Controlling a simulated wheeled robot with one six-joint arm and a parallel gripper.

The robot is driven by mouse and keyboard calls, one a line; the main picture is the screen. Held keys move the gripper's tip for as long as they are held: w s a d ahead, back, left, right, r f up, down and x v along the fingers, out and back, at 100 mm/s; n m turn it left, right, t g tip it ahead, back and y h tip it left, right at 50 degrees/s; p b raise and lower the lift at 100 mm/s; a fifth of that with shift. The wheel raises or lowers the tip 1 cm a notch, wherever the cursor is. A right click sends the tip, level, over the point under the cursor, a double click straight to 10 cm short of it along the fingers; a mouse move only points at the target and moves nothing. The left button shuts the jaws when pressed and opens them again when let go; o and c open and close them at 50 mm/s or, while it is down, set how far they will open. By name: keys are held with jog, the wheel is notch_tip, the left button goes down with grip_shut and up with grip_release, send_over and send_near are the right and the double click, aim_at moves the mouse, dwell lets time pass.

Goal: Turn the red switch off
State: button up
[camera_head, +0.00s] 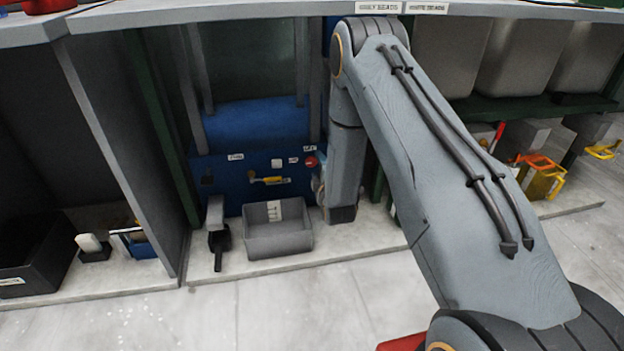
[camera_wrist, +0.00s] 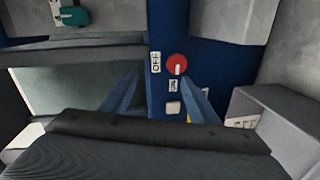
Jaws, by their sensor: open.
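The red switch (camera_wrist: 177,65) is a round knob on a blue panel (camera_wrist: 160,25). A white mark on it seems to point down in the wrist view, towards the ON label (camera_wrist: 173,86). The OFF label (camera_wrist: 156,62) is at its left. In the head view the red switch (camera_head: 311,162) shows on the panel's right side, just left of my arm. My gripper (camera_wrist: 160,76) is open, with two bluish fingers apart and nothing seen between them but the panel. The right fingertip appears close to the switch; I cannot tell whether they touch. My arm hides most of the gripper in the head view.
A white button (camera_head: 277,162) and a yellow handle (camera_head: 270,180) are on the same panel, left of the switch. A grey bin (camera_head: 278,240) stands below. Grey uprights flank the bay. The floor in front is clear.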

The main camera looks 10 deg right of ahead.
jog(key=n+t+b, duration=0.2)
jog(key=b, duration=0.1)
send_near(312, 163)
jog(key=shift+w+r+b, duration=0.2)
jog(key=shift+w+b, duration=1.55)
jog(key=shift+w, duration=2.2)
jog(key=c, duration=1)
